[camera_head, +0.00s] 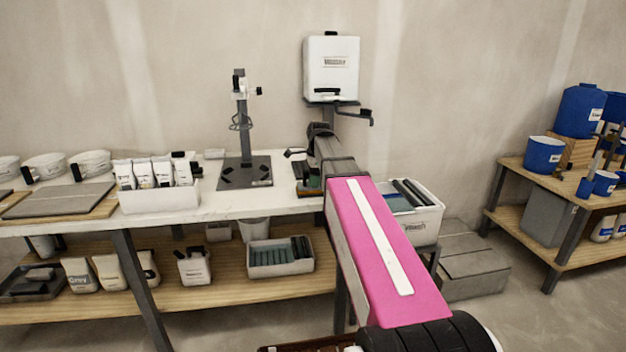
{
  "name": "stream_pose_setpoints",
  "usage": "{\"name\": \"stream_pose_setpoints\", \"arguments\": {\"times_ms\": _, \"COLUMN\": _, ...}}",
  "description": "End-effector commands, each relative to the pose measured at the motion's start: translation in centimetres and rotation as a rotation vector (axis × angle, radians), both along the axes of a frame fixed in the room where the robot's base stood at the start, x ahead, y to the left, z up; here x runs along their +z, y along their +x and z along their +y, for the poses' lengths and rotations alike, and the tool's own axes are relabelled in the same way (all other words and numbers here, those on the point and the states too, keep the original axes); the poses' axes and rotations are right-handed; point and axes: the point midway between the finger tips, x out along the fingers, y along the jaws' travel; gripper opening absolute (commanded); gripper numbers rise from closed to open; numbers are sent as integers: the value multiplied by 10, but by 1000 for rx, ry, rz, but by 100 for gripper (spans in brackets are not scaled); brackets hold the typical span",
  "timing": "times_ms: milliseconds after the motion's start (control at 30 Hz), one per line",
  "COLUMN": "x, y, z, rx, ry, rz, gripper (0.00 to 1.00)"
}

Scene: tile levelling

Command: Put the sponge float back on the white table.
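The white table (231,207) runs along the wall at left and centre. My pink arm reaches over its right end. My gripper (297,155) is small and dark there, partly hidden by my wrist, and I cannot tell whether its fingers are open or shut. Just below it, at the table's right end, is a small dark item with orange and green parts (309,186), which may be the sponge float. My arm hides part of it. I cannot tell whether my gripper touches it or whether it rests on the tabletop.
A dark stand (245,172) and a white bin of bottles (160,200) stand on the table. Grey tiles (58,200) lie at left. A wooden lower shelf (215,291) holds tubs. A white crate (425,222) is right of my arm. A shelf with blue buckets (545,155) stands far right.

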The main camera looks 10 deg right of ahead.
Motion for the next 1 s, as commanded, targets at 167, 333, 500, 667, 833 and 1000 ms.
{"name": "stream_pose_setpoints", "arguments": {"times_ms": 167, "x": 0, "y": 0, "z": 0, "rx": 0, "ry": 0, "rz": 0, "gripper": 51}}
{"name": "stream_pose_setpoints", "arguments": {"times_ms": 333, "x": 10, "y": 0, "z": -1, "rx": 0, "ry": 0, "rz": 0, "gripper": 51}}
{"name": "stream_pose_setpoints", "arguments": {"times_ms": 500, "x": 34, "y": 1, "z": -4, "rx": 0, "ry": 0, "rz": -2, "gripper": 51}}
{"name": "stream_pose_setpoints", "arguments": {"times_ms": 667, "x": 63, "y": 1, "z": -8, "rx": -1, "ry": 0, "rz": -2, "gripper": 51}}
{"name": "stream_pose_setpoints", "arguments": {"times_ms": 833, "x": 91, "y": 1, "z": -11, "rx": -1, "ry": 0, "rz": -2, "gripper": 51}}
{"name": "stream_pose_setpoints", "arguments": {"times_ms": 1000, "x": 111, "y": 1, "z": -13, "rx": 0, "ry": 0, "rz": -1, "gripper": 51}}
